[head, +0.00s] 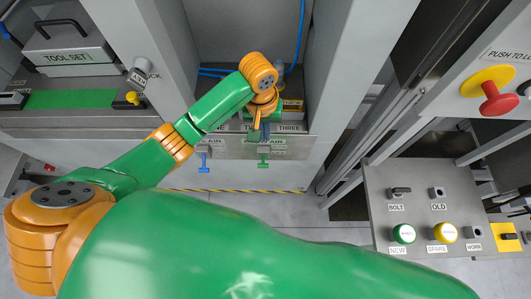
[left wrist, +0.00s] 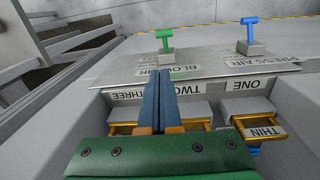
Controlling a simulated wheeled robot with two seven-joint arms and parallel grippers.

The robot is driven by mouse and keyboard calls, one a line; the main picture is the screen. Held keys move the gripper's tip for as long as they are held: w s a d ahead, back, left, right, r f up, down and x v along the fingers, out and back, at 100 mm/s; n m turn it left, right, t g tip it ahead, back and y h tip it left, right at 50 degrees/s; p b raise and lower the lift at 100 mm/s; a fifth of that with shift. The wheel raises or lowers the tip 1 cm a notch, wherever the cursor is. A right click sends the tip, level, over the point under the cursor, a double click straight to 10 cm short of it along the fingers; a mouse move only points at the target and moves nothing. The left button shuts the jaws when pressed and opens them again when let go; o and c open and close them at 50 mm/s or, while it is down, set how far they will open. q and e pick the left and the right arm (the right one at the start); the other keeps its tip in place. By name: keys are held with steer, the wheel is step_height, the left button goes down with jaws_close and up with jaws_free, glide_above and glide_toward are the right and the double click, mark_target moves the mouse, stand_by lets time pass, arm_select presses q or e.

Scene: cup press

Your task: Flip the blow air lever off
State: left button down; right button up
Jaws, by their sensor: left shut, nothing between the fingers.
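The green T-handled lever (head: 263,159) sits on the panel marked for blow air, below the drawer labels in the head view. It also shows in the left wrist view (left wrist: 165,40), mounted on a grey block above the BLOW AIR label. The handle sticks out from the panel. My left gripper (head: 265,133) is just above the green lever in the head view. In the left wrist view its blue fingers (left wrist: 159,74) are pressed together and empty, with the tips over the label, short of the lever. Contact is not visible. My right gripper is not in view.
A blue T-handled lever (head: 204,163) marked PRESS AIR stands left of the green one. Labelled drawers, one marked THIN (left wrist: 264,131), lie by the panel. A button panel (head: 420,212) is at right, and a toolbox (head: 66,48) at upper left.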

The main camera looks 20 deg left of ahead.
arm_select(q)
steer(key=shift+w+a+r+y, duration=0.1)
steer(key=shift+a+r+y, duration=0.1)
steer(key=shift+r, duration=0.3)
steer(key=shift+w+a+r+y, duration=0.1)
steer(key=shift+r+y, duration=0.1)
steer(key=shift+r, duration=0.25)
steer(key=b, duration=0.1)
glide_above(263, 162)
steer(key=w, duration=0.2)
steer(key=f, duration=1)
steer(key=shift+w+a+f, duration=0.1)
steer(key=shift+a+f, duration=0.2)
steer(key=shift+s+d+f, duration=0.2)
steer(key=shift+s+f, duration=0.4)
steer(key=shift+f, duration=0.05)
steer(key=shift+s+d+f, duration=0.15)
steer(key=shift+s+f, duration=0.4)
steer(key=shift+f, duration=0.1)
steer(key=shift+f, duration=0.1)
